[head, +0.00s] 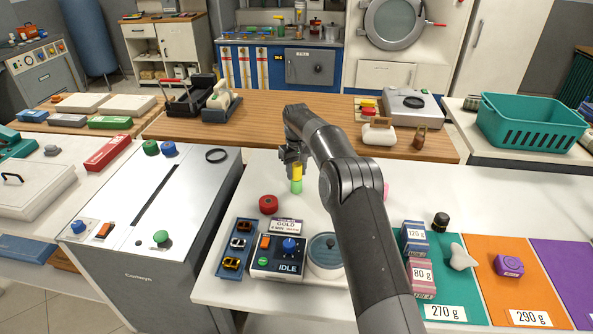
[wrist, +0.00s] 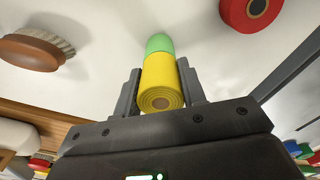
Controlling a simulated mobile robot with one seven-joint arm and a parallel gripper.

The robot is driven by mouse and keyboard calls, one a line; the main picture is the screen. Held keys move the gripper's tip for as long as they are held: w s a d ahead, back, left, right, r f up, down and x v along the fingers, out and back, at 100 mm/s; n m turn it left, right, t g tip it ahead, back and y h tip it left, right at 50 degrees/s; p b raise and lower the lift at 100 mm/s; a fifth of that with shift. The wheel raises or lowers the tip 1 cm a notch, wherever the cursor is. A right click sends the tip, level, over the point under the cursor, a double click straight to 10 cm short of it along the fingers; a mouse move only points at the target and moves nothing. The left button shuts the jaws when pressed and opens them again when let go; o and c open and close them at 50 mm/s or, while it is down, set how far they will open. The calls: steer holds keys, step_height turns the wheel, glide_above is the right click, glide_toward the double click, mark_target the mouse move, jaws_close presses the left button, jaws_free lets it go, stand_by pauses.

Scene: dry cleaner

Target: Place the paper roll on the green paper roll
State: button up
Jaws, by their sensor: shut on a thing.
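A yellow paper roll (head: 297,172) is between the fingers of my gripper (head: 292,156), which is shut on it. In the wrist view the yellow roll (wrist: 161,80) sits between both fingers (wrist: 160,92), its end with the brown core facing the camera. The green paper roll (head: 296,187) is directly below the yellow one on the white counter. It also shows in the wrist view (wrist: 159,43), in line with the yellow roll and partly hidden by it. The two rolls appear to meet end to end; I cannot tell whether they are fully touching.
A red roll (head: 268,204) lies on the white counter to the left. A control box (head: 278,257) and a round lidded pot (head: 325,256) stand in front. Small boxes (head: 421,277) stand on coloured mats at right. A wooden table (head: 300,125) is behind.

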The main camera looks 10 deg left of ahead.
mark_target(297, 164)
steer(key=shift+f, duration=0.1)
steer(key=o, duration=1)
step_height(297, 164, up, 12)
steer(key=shift+f, duration=0.25)
steer(key=shift+r, duration=0.4)
